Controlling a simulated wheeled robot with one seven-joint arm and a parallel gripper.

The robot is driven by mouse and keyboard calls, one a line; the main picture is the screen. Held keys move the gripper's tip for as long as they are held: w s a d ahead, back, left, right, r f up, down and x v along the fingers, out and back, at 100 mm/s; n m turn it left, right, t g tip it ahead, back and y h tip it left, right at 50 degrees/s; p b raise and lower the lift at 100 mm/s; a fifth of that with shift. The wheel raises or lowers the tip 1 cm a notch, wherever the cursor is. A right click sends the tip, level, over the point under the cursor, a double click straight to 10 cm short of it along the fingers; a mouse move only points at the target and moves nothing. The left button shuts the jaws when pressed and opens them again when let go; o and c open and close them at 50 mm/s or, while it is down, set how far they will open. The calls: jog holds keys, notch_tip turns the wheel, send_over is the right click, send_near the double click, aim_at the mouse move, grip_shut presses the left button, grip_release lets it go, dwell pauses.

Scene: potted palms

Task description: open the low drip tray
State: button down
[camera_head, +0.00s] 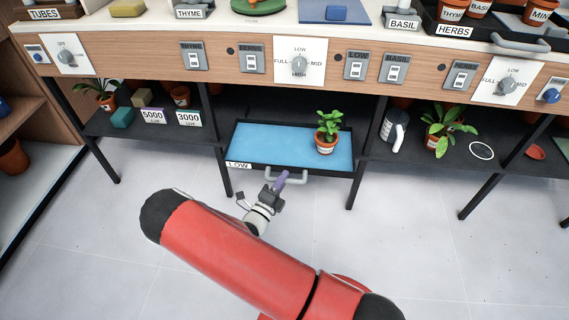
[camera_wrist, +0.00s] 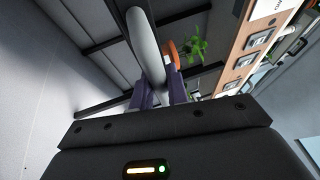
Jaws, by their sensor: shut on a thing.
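The low drip tray (camera_head: 275,137) is a black-rimmed tray with a blue bottom and a "LOW" label at its front left corner. It sits under the bench between two black legs, with its blue bottom in view. Its front seems to stand forward of the shelf edge on the left; how far is hard to tell. A grey bar handle (camera_head: 293,180) is on its front. My gripper (camera_head: 280,181), with purple fingers, is shut on this handle. In the wrist view the grey handle bar (camera_wrist: 147,45) runs between the fingers (camera_wrist: 160,94).
A potted plant (camera_head: 326,140) stands on the right part of the tray. Low shelves flank it, with number cards (camera_head: 153,116) on the left and a watering can (camera_head: 394,127) and another plant on the right. Black bench legs (camera_head: 223,170) stand close by. The floor in front is clear.

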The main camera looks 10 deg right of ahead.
jog(key=shift+s+a, duration=0.1)
jog(key=shift+s, duration=0.1)
jog(key=c, duration=1.6)
grip_release()
jog(key=shift+c, duration=0.2)
jog(key=v, duration=0.7)
jog(key=shift+s+a+b, duration=0.2)
jog(key=shift+s+b, duration=0.1)
jog(key=shift+b, duration=0.05)
jog(key=shift+f, duration=0.15)
